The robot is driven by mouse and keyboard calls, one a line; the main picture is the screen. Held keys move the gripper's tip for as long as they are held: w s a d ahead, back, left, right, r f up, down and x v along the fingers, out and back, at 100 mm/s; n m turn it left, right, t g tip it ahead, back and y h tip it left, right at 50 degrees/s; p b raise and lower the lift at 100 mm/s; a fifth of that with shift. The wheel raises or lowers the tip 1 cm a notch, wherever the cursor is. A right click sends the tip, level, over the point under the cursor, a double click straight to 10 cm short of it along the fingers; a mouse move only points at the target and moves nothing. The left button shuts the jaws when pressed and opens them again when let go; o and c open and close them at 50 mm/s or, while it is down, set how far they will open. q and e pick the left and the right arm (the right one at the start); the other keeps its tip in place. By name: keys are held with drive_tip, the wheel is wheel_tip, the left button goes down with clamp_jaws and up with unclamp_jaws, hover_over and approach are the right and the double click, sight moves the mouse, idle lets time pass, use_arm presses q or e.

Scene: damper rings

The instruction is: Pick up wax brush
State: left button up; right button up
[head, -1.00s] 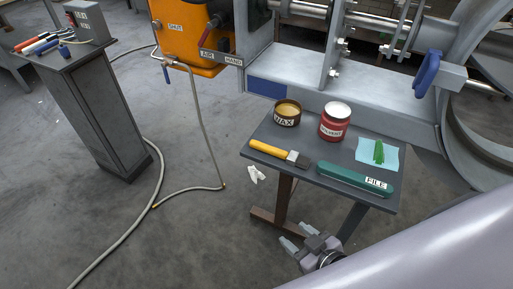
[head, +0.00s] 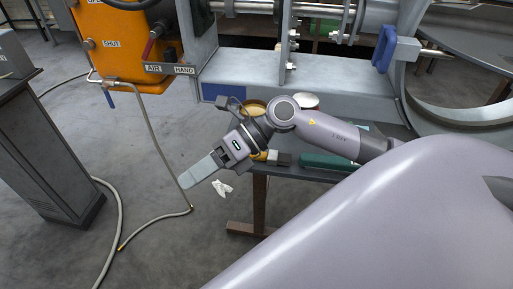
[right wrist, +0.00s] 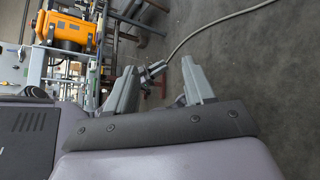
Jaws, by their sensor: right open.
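The wax brush (head: 261,156), with a yellow handle and a metal ferrule, lies on the small dark table (head: 290,172) in the head view. My right arm passes in front of it and hides most of its handle. My right gripper (head: 187,182) is off the table's left side, over the floor, pointing down-left in the picture. It is apart from the brush. In the right wrist view the two fingers of this gripper (right wrist: 159,78) stand apart with nothing between them. My left gripper does not show.
The wax tin (head: 256,107) and the red-and-white tin (head: 305,101) stand behind my arm. The green file (head: 318,162) lies right of the brush, partly covered. A hose (head: 165,165) hangs left of my gripper. A machine frame (head: 300,72) bounds the table's back.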

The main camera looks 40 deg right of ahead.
drive_tip(key=w+d+f+n+h+b, duration=0.1)
drive_tip(key=w+d+f+n+h, duration=0.1)
drive_tip(key=d+h, duration=0.55)
drive_tip(key=r+h, duration=0.1)
drive_tip(key=h, duration=0.2)
hover_over(273, 157)
drive_tip(key=w+a, duration=0.3)
drive_tip(key=w, duration=0.1)
drive_tip(key=shift+s+d+r+n+t+y, duration=0.15)
drive_tip(key=shift+s+d+n+t+y, duration=0.15)
drive_tip(key=shift+n, duration=0.1)
drive_tip(key=shift+w+d, duration=0.1)
drive_tip(key=shift+d, duration=0.1)
drive_tip(key=x, duration=0.7)
drive_tip(key=shift+d, duration=0.2)
clamp_jaws()
